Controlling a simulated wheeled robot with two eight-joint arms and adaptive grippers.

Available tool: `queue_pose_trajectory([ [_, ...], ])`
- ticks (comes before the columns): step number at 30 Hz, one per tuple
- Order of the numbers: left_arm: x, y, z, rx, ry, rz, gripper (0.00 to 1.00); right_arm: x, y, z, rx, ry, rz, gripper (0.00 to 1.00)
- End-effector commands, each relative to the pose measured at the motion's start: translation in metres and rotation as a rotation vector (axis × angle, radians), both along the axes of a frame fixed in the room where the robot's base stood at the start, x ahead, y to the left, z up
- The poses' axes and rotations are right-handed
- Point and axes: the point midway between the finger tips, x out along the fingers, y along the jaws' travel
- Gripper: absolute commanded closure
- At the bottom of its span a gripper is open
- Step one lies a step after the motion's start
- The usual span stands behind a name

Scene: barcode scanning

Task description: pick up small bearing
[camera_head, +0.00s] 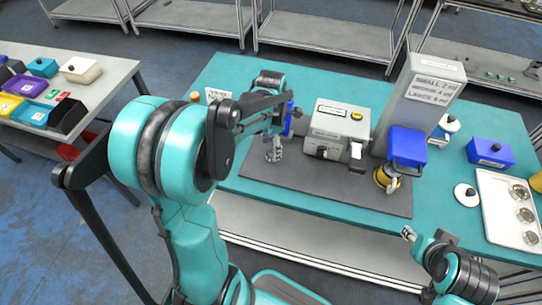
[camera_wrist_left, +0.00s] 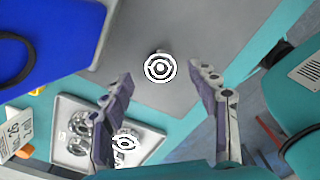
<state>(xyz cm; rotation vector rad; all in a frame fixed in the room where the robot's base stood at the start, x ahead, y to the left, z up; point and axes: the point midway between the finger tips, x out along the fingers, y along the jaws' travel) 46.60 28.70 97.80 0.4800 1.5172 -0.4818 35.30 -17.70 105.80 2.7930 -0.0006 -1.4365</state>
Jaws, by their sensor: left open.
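A small round bearing (camera_wrist_left: 160,67) with pale and dark rings lies on the grey mat (camera_wrist_left: 150,30) in the left wrist view. It sits between and beyond the spread fingertips of my left gripper (camera_wrist_left: 162,80), apart from both fingers. In the head view my left gripper (camera_head: 275,150) hangs over the left part of the mat (camera_head: 340,193); I cannot make out the bearing there. A white tray (camera_wrist_left: 72,103) with several metal bearings is in the left wrist view. My right gripper (camera_head: 420,236) is at the table's front edge; its jaw state is unclear.
Blue boxes (camera_head: 490,152) and a white tray with round parts (camera_head: 497,225) are on the right. A side table with coloured bins (camera_head: 35,112) is at the left.

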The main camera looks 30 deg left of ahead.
Motion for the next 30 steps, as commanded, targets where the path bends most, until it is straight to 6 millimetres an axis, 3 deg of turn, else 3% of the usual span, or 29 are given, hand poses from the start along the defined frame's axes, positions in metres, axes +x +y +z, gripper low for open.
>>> queue_pose_trajectory([
  [1,0.001,0.000,-0.013,0.000,0.000,-0.001,0.40,0.000,0.000,-0.008,0.000,0.000,0.000,0.60],
  [4,0.001,0.000,-0.024,0.000,0.000,-0.001,0.40,0.000,0.000,-0.011,0.000,0.000,0.000,0.60],
  [11,0.000,0.000,-0.025,0.000,0.000,-0.001,0.40,0.000,0.000,-0.010,0.000,0.000,0.000,0.60],
  [17,0.000,0.000,-0.025,0.000,0.000,-0.001,0.90,0.000,0.000,-0.010,0.000,0.000,0.000,0.60],
  [18,0.000,0.000,-0.025,0.000,0.000,-0.001,0.95,0.000,0.000,-0.010,0.000,0.000,0.000,0.60],
  [26,0.000,0.000,-0.024,0.001,-0.001,-0.001,0.95,0.000,0.000,-0.010,0.000,0.000,0.000,0.60],
  [30,0.000,0.000,-0.011,0.000,-0.001,-0.001,0.95,0.000,0.000,-0.004,0.000,0.000,0.000,0.60],
])
